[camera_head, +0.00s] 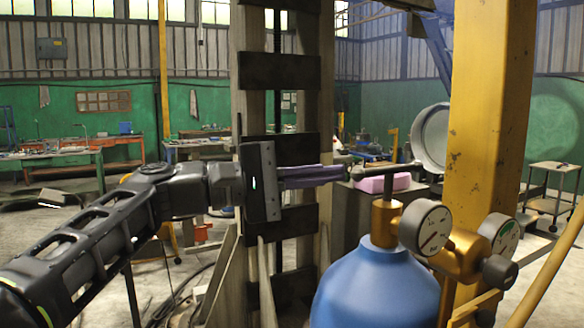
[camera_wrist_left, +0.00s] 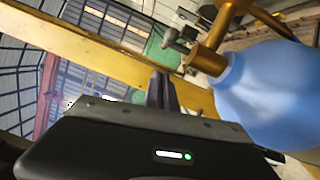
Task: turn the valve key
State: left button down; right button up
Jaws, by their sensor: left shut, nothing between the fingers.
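The valve key is a dark bar (camera_head: 388,170) lying roughly level across the top of a brass valve (camera_head: 385,222) on a blue gas cylinder (camera_head: 375,290). In the left wrist view the cylinder (camera_wrist_left: 265,95) and the brass valve (camera_wrist_left: 207,60) stand at the right, with the key's dark end (camera_wrist_left: 175,42) beside them. My left gripper (camera_head: 343,172) is shut and empty, its purplish fingers pointing right at the bar's left end. Whether the tips touch it I cannot tell. The fingers (camera_wrist_left: 160,90) also show in the wrist view, apart from the valve. My right gripper is out of view.
Pressure gauges (camera_head: 425,227) sit right of the valve. A yellow post (camera_head: 487,110) rises behind them. A grey column with dark plates (camera_head: 280,72) stands behind my left gripper. A pink block (camera_head: 397,184) lies behind the key.

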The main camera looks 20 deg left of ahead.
aim_at(389, 185)
pick_arm(q)
jog(key=s+d, duration=0.2)
jog(key=d, duration=0.1)
jog(key=shift+s+r, duration=0.15)
jog(key=shift+r, duration=0.2)
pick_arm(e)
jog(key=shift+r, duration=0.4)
pick_arm(q)
jog(key=shift+s, duration=0.1)
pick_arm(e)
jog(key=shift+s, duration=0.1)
pick_arm(q)
jog(key=shift+d+t, duration=0.1)
jog(key=shift+t, duration=0.2)
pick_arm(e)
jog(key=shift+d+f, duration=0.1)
